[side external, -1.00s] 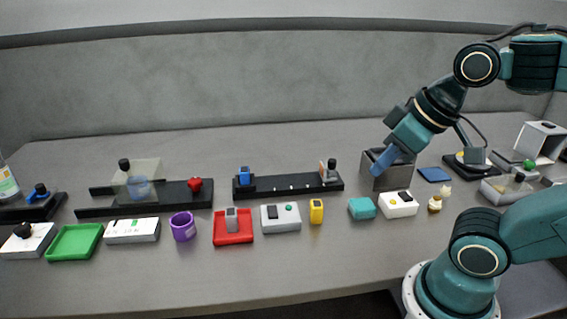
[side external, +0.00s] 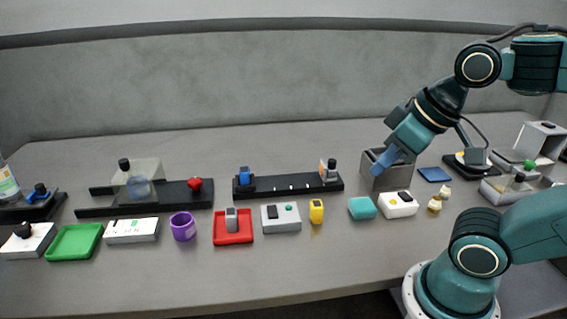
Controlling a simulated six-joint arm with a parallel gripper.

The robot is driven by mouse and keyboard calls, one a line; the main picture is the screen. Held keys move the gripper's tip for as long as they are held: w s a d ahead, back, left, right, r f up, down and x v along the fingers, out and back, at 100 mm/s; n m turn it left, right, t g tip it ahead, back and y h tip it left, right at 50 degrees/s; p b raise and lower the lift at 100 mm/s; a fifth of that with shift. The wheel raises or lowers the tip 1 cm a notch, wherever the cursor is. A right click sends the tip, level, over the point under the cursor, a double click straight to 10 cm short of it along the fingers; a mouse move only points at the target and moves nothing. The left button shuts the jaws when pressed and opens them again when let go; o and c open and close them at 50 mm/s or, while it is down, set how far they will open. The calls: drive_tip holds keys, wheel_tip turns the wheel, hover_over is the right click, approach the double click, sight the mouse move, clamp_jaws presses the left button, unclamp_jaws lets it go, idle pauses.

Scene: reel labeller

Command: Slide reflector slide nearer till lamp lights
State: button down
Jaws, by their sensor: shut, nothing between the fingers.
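A black rail (side external: 290,187) with white tick marks lies on the table in the middle. A blue sensor block (side external: 244,175) stands at its left end. The slide, with a black knob and an orange and white reflector plate (side external: 323,170), sits near the right end, well apart from the sensor. I cannot make out a lit lamp on the sensor. My gripper (side external: 382,166) is shut and empty, tilted down at the grey open box, to the right of the rail and not touching the slide.
The grey open box (side external: 377,182) stands right of the rail, beneath my gripper. In front are a white button box (side external: 281,217), a yellow block (side external: 316,211), a teal block (side external: 362,208) and a red tray (side external: 233,239). Another black rail (side external: 90,212) lies to the left.

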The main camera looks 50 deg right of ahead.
drive_tip(key=c, duration=2.1)
unclamp_jaws()
drive_tip(key=o, duration=0.7)
drive_tip(key=shift+w+r, duration=0.1)
drive_tip(key=shift+o, duration=1)
drive_tip(key=shift+w+d+r, duration=0.1)
drive_tip(key=shift+w+d, duration=0.05)
drive_tip(key=shift+w, duration=0.1)
drive_tip(key=w+d+r+n+g, duration=0.2)
drive_tip(key=w+d+n+g, duration=0.1)
drive_tip(key=w+d, duration=0.85)
drive_tip(key=w+d+f+n+g, duration=0.1)
drive_tip(key=w+d+f+n, duration=0.1)
drive_tip(key=w+d+f, duration=0.2)
drive_tip(key=w+d+f+n+g, duration=0.1)
drive_tip(key=w+d+f, duration=0.3)
drive_tip(key=d, duration=0.7)
drive_tip(key=shift+w+d+n+g, duration=0.15)
drive_tip(key=shift+w+n+g, duration=0.2)
drive_tip(key=shift+w, duration=0.65)
drive_tip(key=shift+f, duration=0.1)
